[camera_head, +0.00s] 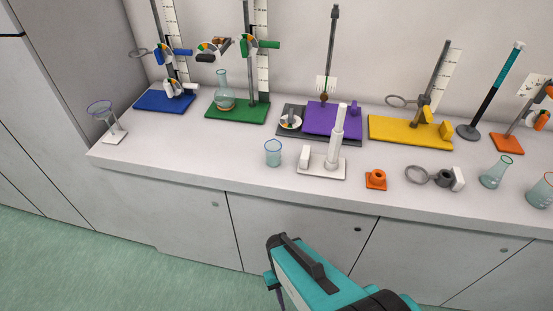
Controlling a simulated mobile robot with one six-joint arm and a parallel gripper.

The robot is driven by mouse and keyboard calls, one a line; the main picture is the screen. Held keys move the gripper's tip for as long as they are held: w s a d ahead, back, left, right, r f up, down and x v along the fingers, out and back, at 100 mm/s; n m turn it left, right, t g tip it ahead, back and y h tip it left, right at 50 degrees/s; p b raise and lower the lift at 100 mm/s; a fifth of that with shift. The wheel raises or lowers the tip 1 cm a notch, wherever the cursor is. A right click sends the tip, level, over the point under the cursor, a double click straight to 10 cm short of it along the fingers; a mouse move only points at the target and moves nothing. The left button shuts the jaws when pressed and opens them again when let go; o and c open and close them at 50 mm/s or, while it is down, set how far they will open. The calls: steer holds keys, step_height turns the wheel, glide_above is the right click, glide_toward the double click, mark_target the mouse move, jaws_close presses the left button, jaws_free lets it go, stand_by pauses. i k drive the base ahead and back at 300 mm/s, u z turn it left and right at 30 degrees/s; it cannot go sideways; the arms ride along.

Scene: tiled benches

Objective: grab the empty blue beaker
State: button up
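A small blue-tinted glass beaker (273,153) with a blue rim stands upright near the front edge of the white bench, left of a white stand. It looks empty. My teal and dark grey arm comes up from the bottom of the picture, in front of the bench cabinets and below the beaker. It is apart from the beaker. No gripper fingers can be made out.
The white stand (321,168) and an orange ring block (376,180) are right of the beaker. Blue (163,101), green (262,113), purple (318,117) and yellow (392,130) bases line the back.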

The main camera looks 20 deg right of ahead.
mark_target(273, 147)
steer(key=z, duration=0.2)
steer(key=k, duration=0.6)
steer(key=u, duration=3.2)
steer(key=k, duration=1.35)
steer(key=u, duration=0.05)
